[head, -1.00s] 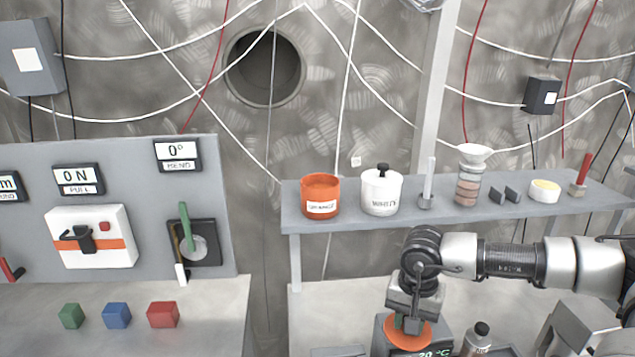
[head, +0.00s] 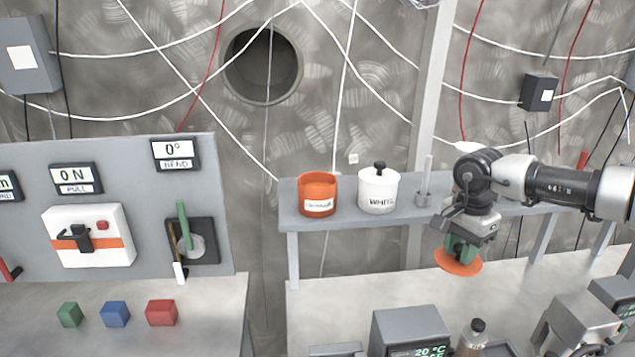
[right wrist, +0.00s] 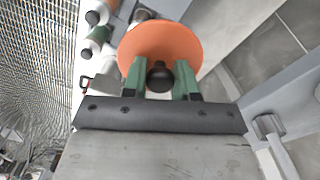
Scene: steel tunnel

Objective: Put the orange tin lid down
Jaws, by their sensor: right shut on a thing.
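My right gripper (head: 460,247) is shut on the orange tin lid (head: 459,263) and holds it in the air in front of the shelf, above the lower bench. In the right wrist view the lid (right wrist: 172,42) is a flat orange disc, and the green fingers (right wrist: 160,80) close on its black knob (right wrist: 160,77). The orange tin (head: 318,196) stands open on the shelf (head: 340,222), left of the white tin (head: 378,190), which has its lid on. My left gripper is not in view.
On the lower bench stand a grey device with a temperature display (head: 411,335) and a dark-capped bottle (head: 472,338). Bare bench top (head: 345,300) lies left of the device. A control panel (head: 110,220) and colored cubes (head: 115,314) are at the left.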

